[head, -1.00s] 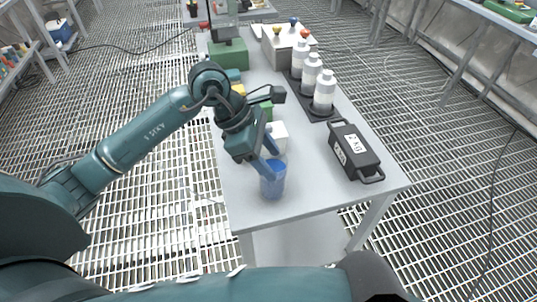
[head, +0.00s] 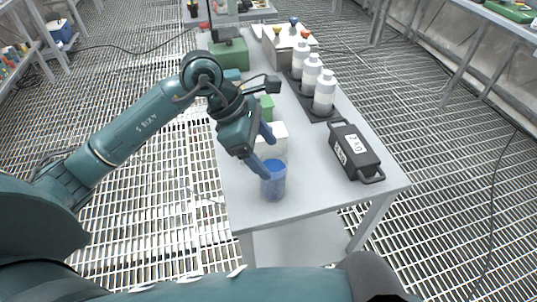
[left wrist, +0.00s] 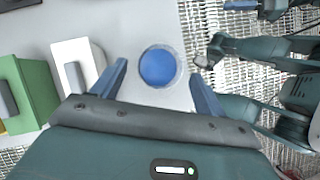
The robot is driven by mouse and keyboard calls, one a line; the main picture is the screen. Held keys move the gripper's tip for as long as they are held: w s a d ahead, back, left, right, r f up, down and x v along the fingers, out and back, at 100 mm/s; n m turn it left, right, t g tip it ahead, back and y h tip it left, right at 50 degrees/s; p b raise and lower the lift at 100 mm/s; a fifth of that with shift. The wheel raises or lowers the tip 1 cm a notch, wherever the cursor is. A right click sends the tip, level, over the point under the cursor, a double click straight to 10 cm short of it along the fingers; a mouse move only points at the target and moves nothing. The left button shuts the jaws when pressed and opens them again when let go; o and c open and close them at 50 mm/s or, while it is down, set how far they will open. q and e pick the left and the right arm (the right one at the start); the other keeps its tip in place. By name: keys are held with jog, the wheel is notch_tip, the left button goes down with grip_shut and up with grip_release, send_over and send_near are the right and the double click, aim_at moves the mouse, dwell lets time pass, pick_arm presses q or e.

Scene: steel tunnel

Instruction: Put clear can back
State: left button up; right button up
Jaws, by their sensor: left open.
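The clear can (head: 273,182), see-through with blue inside, stands upright near the front edge of the grey table. In the left wrist view the can (left wrist: 157,67) appears from above as a blue disc with a clear rim. My left gripper (head: 263,150) is open just behind and above the can, with its fingers apart. In the left wrist view the can lies ahead of the open fingers (left wrist: 160,85), between their lines, with nothing held. My right gripper is not in view.
A white block (head: 275,140) and a green block (head: 266,107) stand behind the can. A black 2 KG weight (head: 354,151) lies to the right. White bottles (head: 324,92) stand in a dark tray further back. The table's front right is clear.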

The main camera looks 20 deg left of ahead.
pick_arm(q)
jog(key=v, duration=1)
jog(key=shift+a, duration=0.15)
